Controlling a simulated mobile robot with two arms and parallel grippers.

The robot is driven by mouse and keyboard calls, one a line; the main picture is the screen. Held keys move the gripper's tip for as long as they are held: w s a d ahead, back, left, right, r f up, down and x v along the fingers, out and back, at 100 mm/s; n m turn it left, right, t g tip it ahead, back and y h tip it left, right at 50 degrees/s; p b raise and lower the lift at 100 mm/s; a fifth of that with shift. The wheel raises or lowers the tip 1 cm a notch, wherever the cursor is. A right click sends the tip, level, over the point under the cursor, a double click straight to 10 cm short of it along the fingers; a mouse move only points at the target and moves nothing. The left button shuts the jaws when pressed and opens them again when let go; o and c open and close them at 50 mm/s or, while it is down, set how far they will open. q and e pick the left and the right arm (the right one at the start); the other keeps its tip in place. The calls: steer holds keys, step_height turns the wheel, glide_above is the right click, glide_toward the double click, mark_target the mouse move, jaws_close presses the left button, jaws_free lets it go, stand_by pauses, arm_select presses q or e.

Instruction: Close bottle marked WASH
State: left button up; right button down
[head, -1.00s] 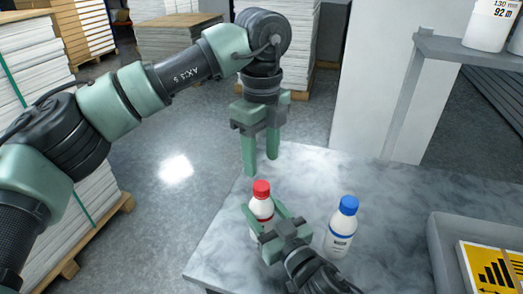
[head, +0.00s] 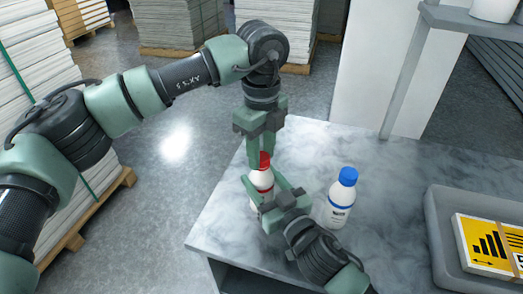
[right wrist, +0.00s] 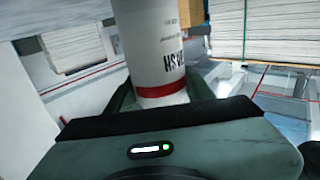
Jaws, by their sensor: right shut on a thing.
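A white bottle (head: 262,180) with a red cap (head: 264,159) and red band stands near the table's left edge. In the right wrist view the bottle (right wrist: 155,55) fills the middle, with upside-down dark letters that look like part of WASH. My right gripper (head: 263,195) is shut on the bottle's body from the front right. My left gripper (head: 261,161) points down from above, its fingers at the red cap. The fingers partly hide the cap, and I cannot tell whether they grip it. The cap's seat on the neck is hidden.
A second white bottle with a blue cap (head: 341,198) stands to the right on the marbled table (head: 225,235). A grey tray (head: 436,225) with a yellow box (head: 490,240) is at the right. A shelf (head: 475,22) rises at the back right.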

arm_select(q)
jaws_close()
steer(key=m, duration=0.4)
steer(key=shift+m, duration=0.3)
steer(key=m, duration=1.6)
steer(key=shift+m, duration=0.4)
steer(key=m, duration=0.4)
steer(key=shift+m, duration=0.3)
steer(key=m, duration=0.4)
steer(key=shift+m, duration=0.4)
steer(key=m, duration=0.4)
steer(key=shift+m, duration=0.4)
steer(key=m, duration=0.5)
steer(key=shift+f, duration=0.1)
steer(key=o, duration=1.1)
jaws_free()
step_height(320, 180, up, 12)
steer(key=shift+r, duration=0.1)
